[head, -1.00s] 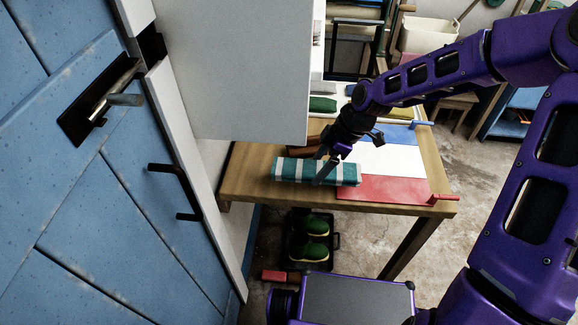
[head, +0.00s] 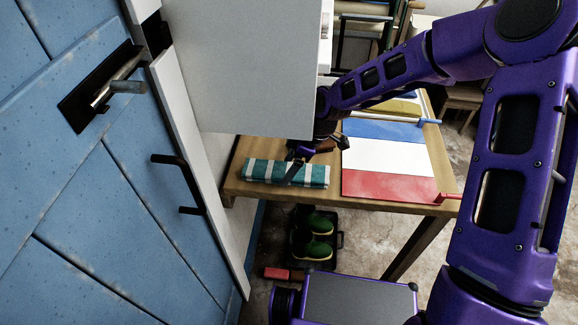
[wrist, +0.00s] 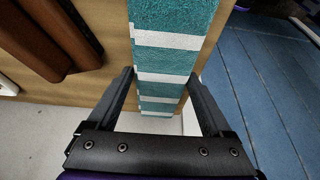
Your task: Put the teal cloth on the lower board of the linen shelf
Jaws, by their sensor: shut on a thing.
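The teal cloth (head: 260,170), a folded bundle with white stripes, is over the left front part of the wooden table in the head view. In the wrist view, the cloth (wrist: 175,20) runs lengthwise between the two fingers. My gripper (head: 294,174) is shut on the cloth; its fingers also show in the wrist view (wrist: 160,82). I cannot tell whether the cloth touches the tabletop. I cannot clearly make out the linen shelf or its lower board; a large pale panel (head: 240,70) blocks the view behind the cloth.
The wooden table (head: 380,203) carries a blue, white and red sheet (head: 385,157) right of the cloth. Brown objects (wrist: 40,40) lie beside the cloth in the wrist view. A blue door (head: 80,190) with black handles stands left. Green shoes (head: 312,238) sit below the table.

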